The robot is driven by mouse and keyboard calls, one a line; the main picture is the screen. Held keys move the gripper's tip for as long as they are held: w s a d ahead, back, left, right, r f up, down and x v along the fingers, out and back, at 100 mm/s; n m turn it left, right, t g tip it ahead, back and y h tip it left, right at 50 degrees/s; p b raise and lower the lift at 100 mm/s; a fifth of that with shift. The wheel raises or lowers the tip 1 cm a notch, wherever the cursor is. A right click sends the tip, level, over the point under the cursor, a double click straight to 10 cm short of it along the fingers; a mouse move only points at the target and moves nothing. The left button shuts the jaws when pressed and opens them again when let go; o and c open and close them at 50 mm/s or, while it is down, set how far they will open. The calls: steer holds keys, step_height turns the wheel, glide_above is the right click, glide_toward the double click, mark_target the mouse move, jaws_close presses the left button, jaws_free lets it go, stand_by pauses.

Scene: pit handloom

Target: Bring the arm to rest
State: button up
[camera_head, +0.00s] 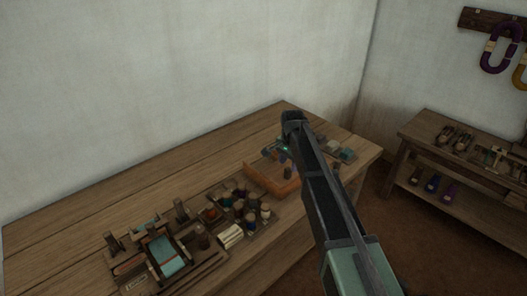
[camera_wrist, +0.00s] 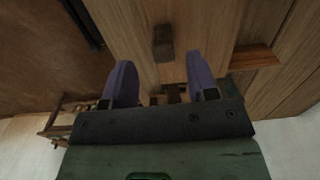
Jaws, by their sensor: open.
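In the wrist view my gripper (camera_wrist: 160,62) has its two purple fingers spread apart, with nothing between the tips. A small dark wooden block (camera_wrist: 163,42) shows just beyond the fingers; I cannot tell how far below them it is. In the head view my arm reaches up over the right part of the long wooden table (camera_head: 90,212). Its far end is above the table near an orange-brown wooden tray (camera_head: 270,186).
A small loom-like frame with teal cloth (camera_head: 165,258) stands at the table's front left. Several spools and pots (camera_head: 240,205) sit between it and the tray. A side bench (camera_head: 425,125) with tools stands at right. Purple and yellow hanks (camera_head: 497,55) hang on the wall.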

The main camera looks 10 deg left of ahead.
step_height(320, 180, up, 2)
steer(key=shift+r+p, duration=0.1)
steer(key=shift+p, duration=0.5)
steer(key=shift+f, duration=0.2)
steer(key=shift+n, duration=0.7)
steer(key=s+d+n, duration=0.2)
steer(key=s+d, duration=0.3)
steer(key=s, duration=0.5)
steer(key=s+d+n, duration=0.2)
steer(key=s+d, duration=0.3)
steer(key=s, duration=0.4)
steer(key=s+d+n, duration=0.3)
steer(key=s+d, duration=0.3)
steer(key=s, duration=0.4)
steer(key=shift+s, duration=0.35)
steer(key=shift+o, duration=0.3)
steer(key=shift+a, duration=0.1)
